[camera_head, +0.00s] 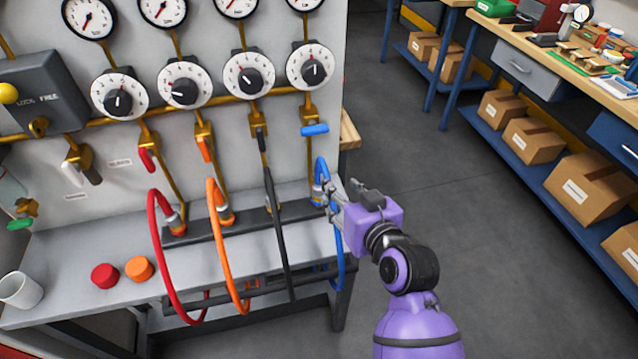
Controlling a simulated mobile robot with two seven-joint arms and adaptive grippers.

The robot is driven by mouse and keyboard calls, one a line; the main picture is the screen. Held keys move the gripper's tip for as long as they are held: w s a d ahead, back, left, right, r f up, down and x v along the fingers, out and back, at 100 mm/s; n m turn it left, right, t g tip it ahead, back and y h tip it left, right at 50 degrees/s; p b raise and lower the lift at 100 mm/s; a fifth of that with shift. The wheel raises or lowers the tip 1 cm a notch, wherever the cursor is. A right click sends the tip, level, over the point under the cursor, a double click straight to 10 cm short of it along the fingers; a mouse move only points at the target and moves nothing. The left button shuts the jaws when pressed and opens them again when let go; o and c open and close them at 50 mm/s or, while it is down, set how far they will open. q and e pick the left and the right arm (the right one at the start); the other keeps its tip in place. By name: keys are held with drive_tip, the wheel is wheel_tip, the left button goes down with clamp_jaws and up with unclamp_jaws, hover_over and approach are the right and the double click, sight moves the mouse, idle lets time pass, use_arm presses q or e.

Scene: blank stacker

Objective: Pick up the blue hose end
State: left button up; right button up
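The blue hose (341,268) hangs in a loop at the right end of the bench. Its upper end (320,170) bends over beside a metal fitting at the right end of the dark rail. My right gripper (322,195), purple with grey fingers, reaches in from the right, with its fingers at the blue hose end and fitting. The fingers overlap the hose in the picture, and I cannot tell whether they touch or close on it. My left gripper is not in view.
Red (158,252), orange (213,240) and black (274,210) hoses hang to the left. Above stands a panel with gauges, dials and valves, including a blue-handled valve (314,129). A red cap (104,276), an orange cap (139,269) and a white cup (20,290) stand on the bench.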

sight(319, 183)
drive_tip(key=w+a+f, duration=0.1)
drive_tip(key=w+a+f+n, duration=0.1)
drive_tip(key=w, duration=0.1)
drive_tip(key=w+a+f+n+g, duration=0.1)
drive_tip(key=w+a+f, duration=0.1)
drive_tip(key=shift+y, duration=0.4)
clamp_jaws()
